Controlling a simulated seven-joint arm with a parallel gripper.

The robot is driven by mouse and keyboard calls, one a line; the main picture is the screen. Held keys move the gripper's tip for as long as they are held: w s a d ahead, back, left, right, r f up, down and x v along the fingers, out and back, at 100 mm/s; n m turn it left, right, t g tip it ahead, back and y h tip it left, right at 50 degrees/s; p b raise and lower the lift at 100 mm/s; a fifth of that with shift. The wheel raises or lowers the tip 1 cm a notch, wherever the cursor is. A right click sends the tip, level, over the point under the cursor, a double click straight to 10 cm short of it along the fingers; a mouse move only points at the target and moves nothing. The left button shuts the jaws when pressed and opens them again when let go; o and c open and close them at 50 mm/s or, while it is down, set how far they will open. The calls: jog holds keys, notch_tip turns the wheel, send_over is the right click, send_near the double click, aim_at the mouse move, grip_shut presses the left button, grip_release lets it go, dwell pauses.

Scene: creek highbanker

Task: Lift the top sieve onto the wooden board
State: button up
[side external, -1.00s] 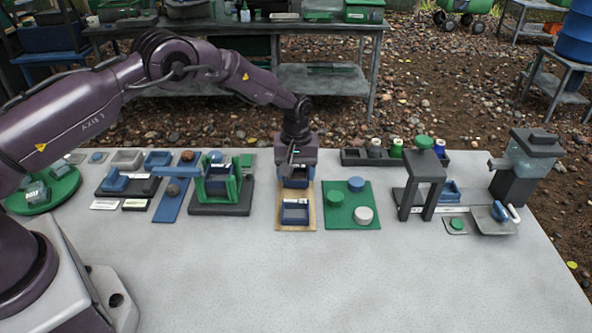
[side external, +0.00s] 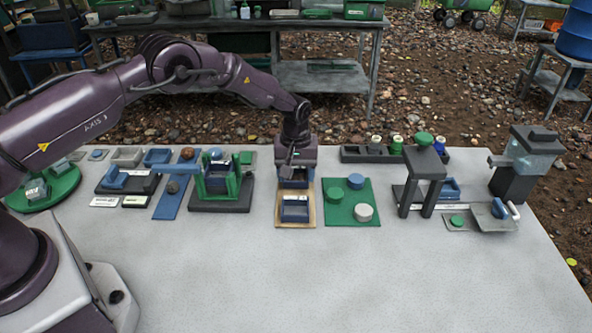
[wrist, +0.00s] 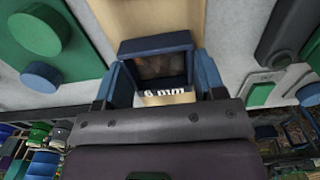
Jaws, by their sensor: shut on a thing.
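The wooden board (side external: 312,190) is a narrow tan strip in the middle of the table; it also shows in the wrist view (wrist: 145,17). A square blue sieve (side external: 295,210) rests on its near part. My gripper (side external: 293,180) is over the far part of the board, pointing down, shut on a blue sieve. In the wrist view a dark blue square frame (wrist: 155,43) with a brown inside lies between my fingers (wrist: 163,82). "6 mm" lettering shows just below it. I cannot tell how far the held sieve is above the board.
A green board (side external: 351,202) with green, blue and white discs lies close on the right. A dark stand with a green frame (side external: 232,180) stands on the left. A dark rack with jars (side external: 358,155) is behind on the right. The front table is clear.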

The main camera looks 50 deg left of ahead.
jog(key=o, duration=0.9)
jog(key=shift+o, duration=0.2)
jog(key=shift+r, duration=3.75)
